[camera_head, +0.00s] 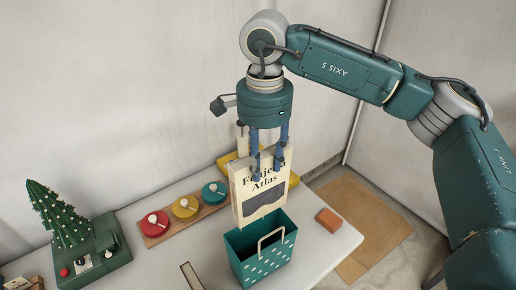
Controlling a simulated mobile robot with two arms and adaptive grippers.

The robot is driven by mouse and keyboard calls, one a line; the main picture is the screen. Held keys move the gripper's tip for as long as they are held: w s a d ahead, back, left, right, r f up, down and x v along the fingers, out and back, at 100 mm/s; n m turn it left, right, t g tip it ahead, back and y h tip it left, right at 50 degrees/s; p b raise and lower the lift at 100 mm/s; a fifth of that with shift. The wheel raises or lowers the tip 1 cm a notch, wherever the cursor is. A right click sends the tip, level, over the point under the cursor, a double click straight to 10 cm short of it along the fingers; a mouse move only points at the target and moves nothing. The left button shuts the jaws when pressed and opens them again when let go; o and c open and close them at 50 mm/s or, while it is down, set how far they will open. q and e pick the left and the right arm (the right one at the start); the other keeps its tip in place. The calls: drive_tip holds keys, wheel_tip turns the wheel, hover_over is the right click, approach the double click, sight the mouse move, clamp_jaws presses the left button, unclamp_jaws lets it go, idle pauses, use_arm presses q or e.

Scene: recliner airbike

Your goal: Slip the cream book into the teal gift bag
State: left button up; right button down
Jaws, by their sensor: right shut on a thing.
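The cream book (263,192) has dark title lettering and a dark shape on its cover. My right gripper (267,165) points down and is shut on the upper part of the book, holding it upright. The teal gift bag (262,261) stands on the white table with pale spots and a cream handle. The book's lower end is at the bag's back rim in the picture; I cannot tell whether it is inside the opening or just behind it. My left gripper is not in view.
Left of the book, a wooden board (152,240) carries red, yellow and teal round pieces. A green tree figure (58,216) stands on a green box (96,262) at far left. An orange block (328,221) lies near the table's right edge. A yellow object (229,161) is behind the book.

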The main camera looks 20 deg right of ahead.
sight(263, 193)
drive_tip(key=shift+s+f+b, duration=0.45)
drive_tip(key=shift+s+f, duration=0.3)
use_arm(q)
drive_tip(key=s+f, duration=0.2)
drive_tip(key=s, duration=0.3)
use_arm(e)
drive_tip(key=shift+f, duration=0.3)
drive_tip(key=shift+w+f+b, duration=0.2)
drive_tip(key=shift+f+b, duration=0.1)
drive_tip(key=shift+f, duration=0.15)
drive_tip(key=shift+w+f, duration=0.1)
drive_tip(key=shift+f, duration=0.25)
drive_tip(key=shift+f+b, duration=0.55)
drive_tip(key=shift+f, duration=0.7)
wheel_tip(263, 193, down, 2)
drive_tip(key=shift+f+b, duration=0.1)
drive_tip(key=shift+b, duration=1)
drive_tip(key=shift+f+b, duration=0.65)
wheel_tip(263, 193, down, 6)
drive_tip(key=b, duration=0.5)
drive_tip(key=shift+r, duration=0.1)
use_arm(q)
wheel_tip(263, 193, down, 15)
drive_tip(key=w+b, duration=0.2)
drive_tip(key=b, duration=0.3)
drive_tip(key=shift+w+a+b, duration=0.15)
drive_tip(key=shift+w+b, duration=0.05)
drive_tip(key=shift+b, duration=0.1)
use_arm(e)
wheel_tip(263, 193, down, 6)
